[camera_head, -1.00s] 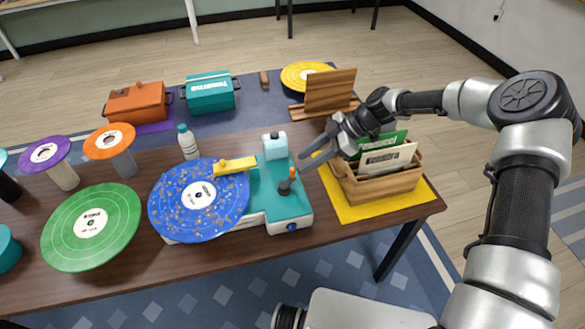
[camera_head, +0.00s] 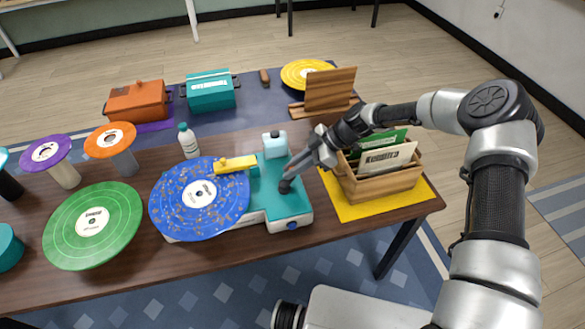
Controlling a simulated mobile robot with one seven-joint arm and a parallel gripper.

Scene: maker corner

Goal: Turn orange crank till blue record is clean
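The blue record (camera_head: 175,205) lies flat on the teal and white cleaning machine (camera_head: 292,212), with tan and orange specks over its surface. A yellow arm (camera_head: 236,164) reaches over the record's upper right edge. The orange crank stands on the teal top right of the record; my gripper now covers most or all of it. My gripper (camera_head: 288,181) is at the crank with its fingertips low around the crank's place. Whether the fingers are closed on it is too small to tell.
A wooden crate (camera_head: 378,188) with sleeves stands on a yellow mat (camera_head: 345,211) right of the machine, under my arm. A green record (camera_head: 93,226) is at left.

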